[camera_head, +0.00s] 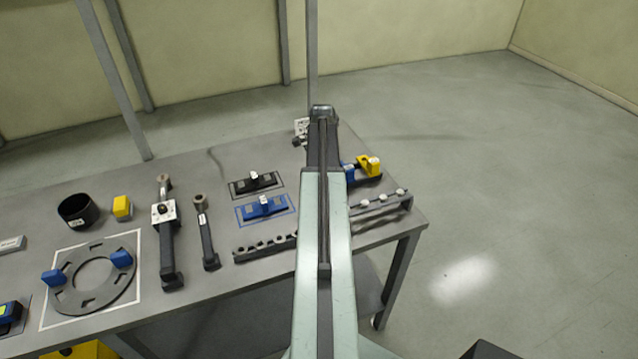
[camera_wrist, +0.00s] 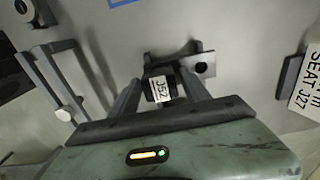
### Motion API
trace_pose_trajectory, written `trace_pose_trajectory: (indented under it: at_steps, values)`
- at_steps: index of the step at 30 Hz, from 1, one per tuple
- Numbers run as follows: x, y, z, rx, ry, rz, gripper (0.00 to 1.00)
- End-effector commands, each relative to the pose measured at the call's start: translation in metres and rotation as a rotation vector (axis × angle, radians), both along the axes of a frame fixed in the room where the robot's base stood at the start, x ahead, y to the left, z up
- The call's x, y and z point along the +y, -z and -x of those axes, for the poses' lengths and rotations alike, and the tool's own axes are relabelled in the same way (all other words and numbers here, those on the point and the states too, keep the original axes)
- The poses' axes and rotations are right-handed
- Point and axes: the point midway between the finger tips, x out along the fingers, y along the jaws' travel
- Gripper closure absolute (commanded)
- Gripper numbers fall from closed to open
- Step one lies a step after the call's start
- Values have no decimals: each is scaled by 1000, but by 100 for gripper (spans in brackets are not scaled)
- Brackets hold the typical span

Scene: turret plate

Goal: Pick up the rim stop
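No label in view reads "rim stop", so I cannot tell for sure which piece it is. In the wrist view a small dark piece with a white label "J52" (camera_wrist: 161,88) lies between the fingers of my gripper (camera_wrist: 161,92). The two fingers stand apart on either side of it, with narrow gaps that seem to show. A grey plate with a dark hole (camera_wrist: 203,66) is just beyond the right finger. In the head view my arm hides the gripper and this piece; part of a pale fitting (camera_head: 300,128) shows left of the arm's end.
The grey table holds a ring plate (camera_head: 75,299) with blue blocks, a black cup (camera_head: 78,211), a yellow block (camera_head: 122,207), a clamp (camera_head: 166,240), black and blue (camera_head: 264,208) fixtures, and a yellow-and-blue piece (camera_head: 367,166).

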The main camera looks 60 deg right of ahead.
Motion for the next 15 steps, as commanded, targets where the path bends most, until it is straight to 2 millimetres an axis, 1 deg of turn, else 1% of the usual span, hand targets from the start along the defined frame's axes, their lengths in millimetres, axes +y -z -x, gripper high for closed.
trace_pose_trajectory:
  at_steps: [1, 2, 3, 5, 6, 15]
  values:
    - [0, 0, 0, 0, 0, 0, 62]
    - [0, 0, 0, 0, 0, 0, 71]
    - [0, 0, 0, 0, 0, 0, 82]
    - [0, 0, 0, 0, -1, 0, 99]
    - [0, 0, 0, 0, -1, 0, 100]
    - [1, -3, -1, 0, -1, 0, 100]
